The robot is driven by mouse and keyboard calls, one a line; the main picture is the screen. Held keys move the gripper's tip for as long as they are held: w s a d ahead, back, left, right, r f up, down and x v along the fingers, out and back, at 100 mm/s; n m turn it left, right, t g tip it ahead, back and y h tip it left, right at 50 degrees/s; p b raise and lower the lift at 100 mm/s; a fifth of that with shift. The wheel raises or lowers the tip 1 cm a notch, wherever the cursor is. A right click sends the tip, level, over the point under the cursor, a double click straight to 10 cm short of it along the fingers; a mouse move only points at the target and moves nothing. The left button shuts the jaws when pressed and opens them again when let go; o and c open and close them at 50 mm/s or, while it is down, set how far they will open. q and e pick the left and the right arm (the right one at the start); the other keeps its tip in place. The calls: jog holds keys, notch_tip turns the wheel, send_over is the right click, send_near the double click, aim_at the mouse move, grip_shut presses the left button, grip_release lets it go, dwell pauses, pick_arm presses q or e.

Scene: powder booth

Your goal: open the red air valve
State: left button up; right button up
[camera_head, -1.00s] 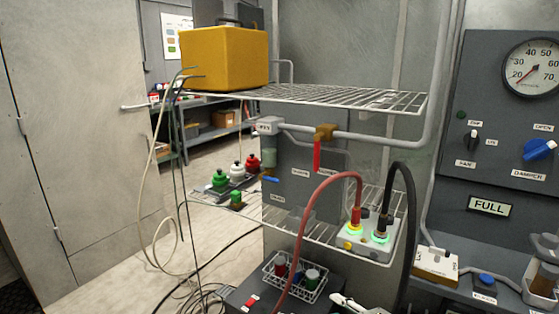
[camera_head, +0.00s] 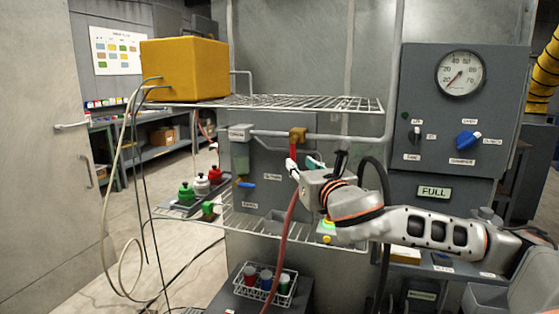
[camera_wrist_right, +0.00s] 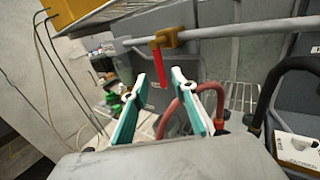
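The red valve handle (camera_head: 292,151) hangs straight down from a brass valve body (camera_head: 298,134) on the grey pipe (camera_head: 345,137). My right gripper (camera_head: 303,164) is open just below the valve, its fingers reaching up to the handle; a fingertip covers the handle's lower end in the head view. In the right wrist view the red handle (camera_wrist_right: 160,66) shows in the gap between the teal-padded fingers (camera_wrist_right: 159,78), with space on both sides. I cannot tell how deep it sits between them. My left gripper is not in view.
A wire shelf (camera_head: 330,103) with a yellow box (camera_head: 185,69) lies above the pipe. A red hose (camera_head: 282,235) and a black hose (camera_head: 383,190) run close to my right arm. A panel (camera_head: 412,80) with a gauge (camera_head: 461,74) stands on the right. Cables hang at left.

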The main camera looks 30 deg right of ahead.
aim_at(294, 159)
jog(key=b+x, duration=0.1)
jog(key=x, duration=0.6)
jog(key=shift+w+f, duration=0.15)
jog(key=shift+w, duration=0.1)
grip_shut()
